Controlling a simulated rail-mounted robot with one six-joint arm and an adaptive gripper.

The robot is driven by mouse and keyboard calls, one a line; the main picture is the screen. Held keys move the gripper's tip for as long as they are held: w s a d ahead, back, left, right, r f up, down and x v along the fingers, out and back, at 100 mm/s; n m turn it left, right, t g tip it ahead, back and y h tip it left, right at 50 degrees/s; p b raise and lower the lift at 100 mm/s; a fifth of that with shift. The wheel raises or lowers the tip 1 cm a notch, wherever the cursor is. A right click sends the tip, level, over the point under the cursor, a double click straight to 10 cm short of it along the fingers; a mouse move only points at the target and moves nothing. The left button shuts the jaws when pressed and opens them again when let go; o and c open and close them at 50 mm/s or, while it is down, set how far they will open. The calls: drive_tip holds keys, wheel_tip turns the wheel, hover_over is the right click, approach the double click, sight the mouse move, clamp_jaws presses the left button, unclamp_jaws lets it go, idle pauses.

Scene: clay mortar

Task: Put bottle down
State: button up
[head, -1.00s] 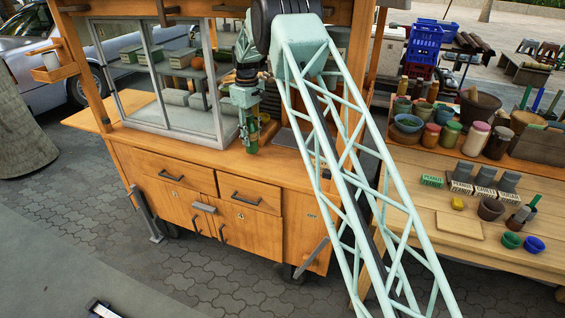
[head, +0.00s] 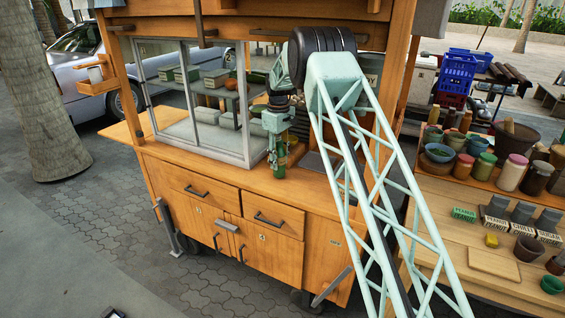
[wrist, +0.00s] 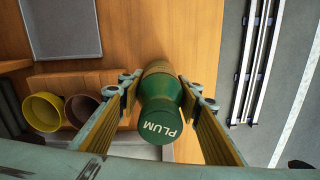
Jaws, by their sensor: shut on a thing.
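The green bottle (head: 279,167) is upright at the cart's wooden counter (head: 315,187), just right of the glass case's near corner. Its base is at or very close to the counter top; I cannot tell whether it touches. My gripper (head: 279,140) is above and around its upper part. In the wrist view, the gripper (wrist: 160,88) has one finger on each side of the bottle (wrist: 158,112), shut on it. The green cap reads "PLUM". The cap faces the camera and hides much of the body.
The glass case (head: 222,125) stands close to the left of the bottle. A grey panel (wrist: 62,28) is set in the counter, and a yellow cup (wrist: 42,111) and a brown cup (wrist: 80,109) stand nearby. A side table (head: 460,270) with jars is at the right.

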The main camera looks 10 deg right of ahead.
sight(279, 153)
drive_tip(key=shift+f, duration=0.35)
drive_tip(key=shift+f, duration=0.1)
drive_tip(key=o, duration=1)
drive_tip(key=shift+r+p, duration=0.45)
drive_tip(key=shift+r, duration=1.65)
